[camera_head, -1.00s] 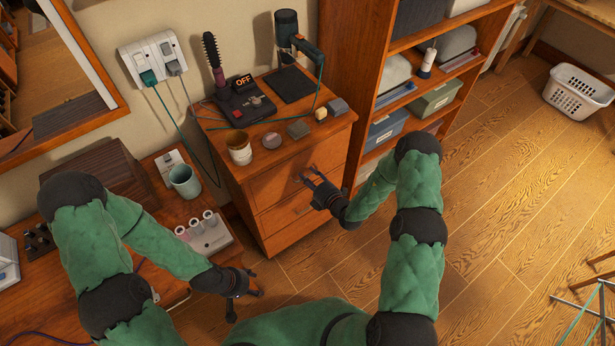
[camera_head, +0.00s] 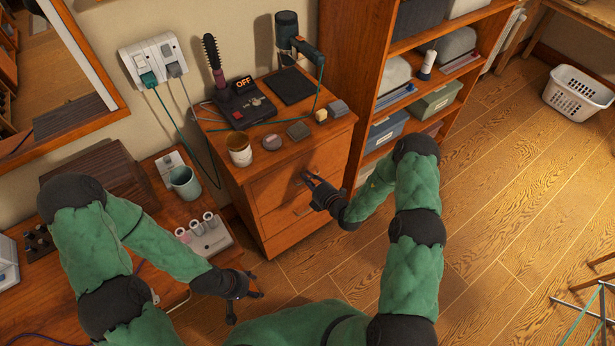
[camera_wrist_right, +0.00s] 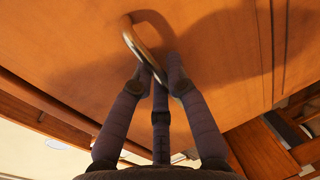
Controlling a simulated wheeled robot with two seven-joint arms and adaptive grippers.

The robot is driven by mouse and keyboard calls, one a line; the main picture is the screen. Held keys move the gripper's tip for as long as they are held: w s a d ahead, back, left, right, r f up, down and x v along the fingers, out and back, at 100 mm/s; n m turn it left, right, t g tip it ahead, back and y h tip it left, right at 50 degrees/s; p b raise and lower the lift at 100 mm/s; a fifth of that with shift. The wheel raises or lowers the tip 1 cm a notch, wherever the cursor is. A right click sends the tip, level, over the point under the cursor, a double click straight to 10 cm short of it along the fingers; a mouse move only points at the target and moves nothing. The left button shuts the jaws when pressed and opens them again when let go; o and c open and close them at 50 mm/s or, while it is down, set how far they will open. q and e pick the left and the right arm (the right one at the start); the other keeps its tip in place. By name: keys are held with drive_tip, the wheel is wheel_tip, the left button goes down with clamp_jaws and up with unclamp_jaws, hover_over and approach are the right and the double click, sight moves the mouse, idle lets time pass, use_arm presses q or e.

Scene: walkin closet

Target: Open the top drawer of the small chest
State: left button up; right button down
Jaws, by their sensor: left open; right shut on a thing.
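The small wooden chest (camera_head: 262,232) stands against the wall in the head view, with its drawer fronts facing my right arm. The top drawer's front (camera_head: 285,190) looks flush with the chest. My right gripper (camera_head: 311,178) is at this front, shut on the curved metal handle (camera_wrist_right: 142,48). In the right wrist view the fingers (camera_wrist_right: 162,75) close around the handle's lower end, and part of it is hidden between them. My left gripper (camera_head: 256,293) is open and empty, in front of the desk and away from the chest.
On the chest top are a cup (camera_head: 239,149), a black device with an OFF sign (camera_head: 243,104), a dark mat (camera_head: 290,86) and small items. An open shelf (camera_head: 365,100) stands close on the right. The wooden floor (camera_head: 490,200) in front is clear.

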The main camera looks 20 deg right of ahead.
drive_tip(key=f+p+v, duration=0.2)
drive_tip(key=v, duration=0.8)
drive_tip(key=f+p+v, duration=0.2)
drive_tip(key=v, duration=0.8)
drive_tip(key=shift+s+d, duration=0.2)
drive_tip(key=shift+s, duration=0.35)
drive_tip(key=c, duration=1.2)
unclamp_jaws()
drive_tip(key=v, duration=1.2)
drive_tip(key=shift+a, duration=0.1)
